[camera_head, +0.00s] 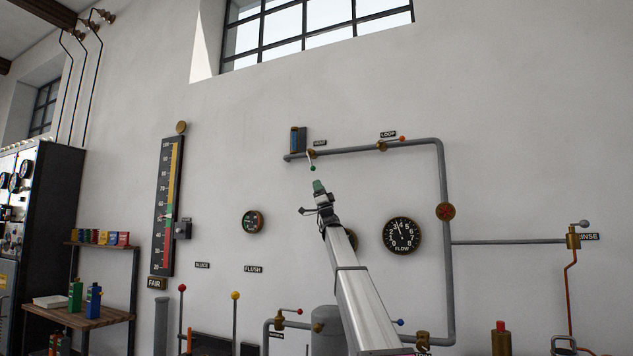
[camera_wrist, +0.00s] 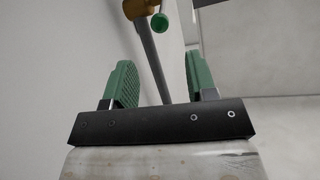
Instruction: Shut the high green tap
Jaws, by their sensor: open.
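The high green tap is a brass valve (camera_head: 311,153) near the left end of the upper wall pipe. Its thin lever hangs down, across the pipe, and ends in a green knob (camera_head: 313,168). The small label beside it is too blurred to read surely. My gripper (camera_head: 318,184) is just below the knob, apart from it. In the wrist view the green knob (camera_wrist: 160,22) shows ahead of the open green finger pads (camera_wrist: 162,85), nearly in line with the gap between them. The brass body (camera_wrist: 138,9) is partly cut off by the top edge.
The grey pipe (camera_head: 360,149) runs along the wall. A LOOP tap with an orange-red knob (camera_head: 402,138) sits to the right. A blue gauge glass (camera_head: 294,140) stands just left of the valve. The FLOW dial (camera_head: 402,235) is lower right. Bare wall surrounds the gripper.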

